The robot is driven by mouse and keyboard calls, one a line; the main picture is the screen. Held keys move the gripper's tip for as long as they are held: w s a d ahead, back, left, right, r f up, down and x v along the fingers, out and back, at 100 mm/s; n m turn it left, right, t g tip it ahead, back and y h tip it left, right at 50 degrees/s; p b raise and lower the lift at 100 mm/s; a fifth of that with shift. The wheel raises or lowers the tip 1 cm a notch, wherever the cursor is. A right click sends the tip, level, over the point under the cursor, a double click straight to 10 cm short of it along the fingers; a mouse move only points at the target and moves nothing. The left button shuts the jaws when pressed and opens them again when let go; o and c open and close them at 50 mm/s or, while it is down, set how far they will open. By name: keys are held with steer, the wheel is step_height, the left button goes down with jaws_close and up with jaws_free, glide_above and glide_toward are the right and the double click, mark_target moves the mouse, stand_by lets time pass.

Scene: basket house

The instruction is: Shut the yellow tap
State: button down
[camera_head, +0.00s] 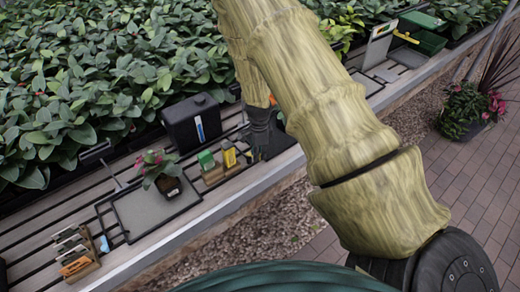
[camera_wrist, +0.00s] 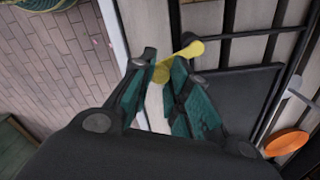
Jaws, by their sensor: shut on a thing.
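The yellow tap (camera_wrist: 188,50) shows in the wrist view just past my fingertips. Its lever has a rounded end that sticks out to the upper right, and its lower part passes between the fingers. My gripper (camera_wrist: 154,68) is shut on the tap, with a teal-lined finger on each side, and the fingers hide part of it. In the head view my gripper (camera_head: 259,143) is a dark shape at the end of my arm, low over the slatted bench. The tap cannot be made out there.
A black container (camera_head: 192,124), a potted plant (camera_head: 162,174) and small green and yellow boxes (camera_head: 228,154) stand on the bench left of my gripper. Dense leafy plants (camera_head: 90,70) fill the back. An orange disc (camera_wrist: 287,142) lies at the lower right in the wrist view.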

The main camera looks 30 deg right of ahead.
steer(key=shift+s+a+m+p, duration=0.1)
steer(key=shift+a+m+p, duration=0.25)
steer(key=shift+m, duration=0.7)
steer(key=shift+s+a+m+p, duration=0.15)
steer(key=shift+a+m, duration=0.35)
steer(key=shift+m, duration=0.55)
steer(key=shift+w, duration=0.1)
steer(key=c, duration=1.3)
jaws_free()
steer(key=shift+c, duration=0.2)
steer(key=shift+r, duration=0.15)
step_height(320, 180, up, 12)
